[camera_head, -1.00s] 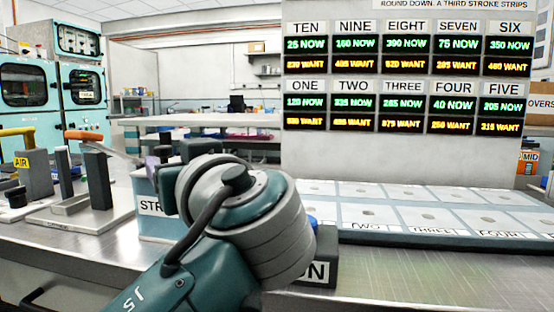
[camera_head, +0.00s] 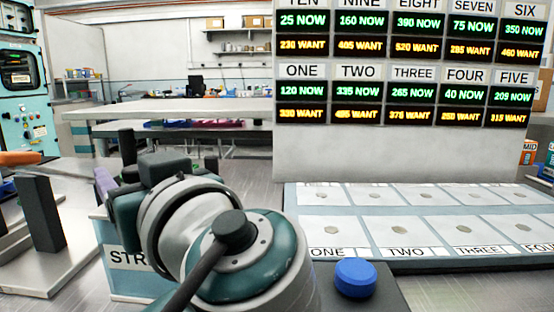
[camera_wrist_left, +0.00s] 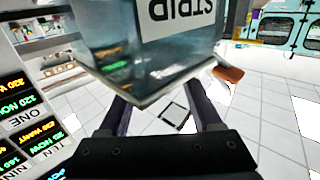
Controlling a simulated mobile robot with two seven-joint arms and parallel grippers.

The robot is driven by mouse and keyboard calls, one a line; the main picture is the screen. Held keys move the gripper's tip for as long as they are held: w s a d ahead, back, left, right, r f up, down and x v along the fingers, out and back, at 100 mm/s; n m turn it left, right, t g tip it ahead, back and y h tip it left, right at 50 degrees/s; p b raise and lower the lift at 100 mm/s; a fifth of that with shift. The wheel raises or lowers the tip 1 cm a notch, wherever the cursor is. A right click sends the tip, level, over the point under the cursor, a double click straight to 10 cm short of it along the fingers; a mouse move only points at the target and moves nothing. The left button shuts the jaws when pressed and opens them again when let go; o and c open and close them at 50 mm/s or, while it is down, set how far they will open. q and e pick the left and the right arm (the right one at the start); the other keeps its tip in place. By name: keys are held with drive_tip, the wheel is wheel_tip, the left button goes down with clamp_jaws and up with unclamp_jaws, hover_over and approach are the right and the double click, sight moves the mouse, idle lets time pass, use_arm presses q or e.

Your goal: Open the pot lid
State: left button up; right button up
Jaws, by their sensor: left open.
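A pale blue box labelled "STR…" (camera_head: 125,258) stands on the bench behind my left arm in the head view. Its label and glassy wall (camera_wrist_left: 165,65) show upside down and close in the left wrist view. My left gripper (camera_wrist_left: 160,105) is open, its two dark fingers spread, with the box over the finger ends in that view. I cannot tell whether they touch it. In the head view my left wrist hides much of the box and its top. No pot lid can be made out for certain. My right gripper is not in view.
A blue button (camera_head: 355,277) on a dark block is right of my left arm. A tray of white numbered cells (camera_head: 335,205) lies on the right, below a display board (camera_head: 400,150). A dark post on a metal base (camera_head: 40,215) stands on the left.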

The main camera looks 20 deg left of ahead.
use_arm(q)
drive_tip(key=shift+c, duration=0.2)
clamp_jaws()
idle(1.1)
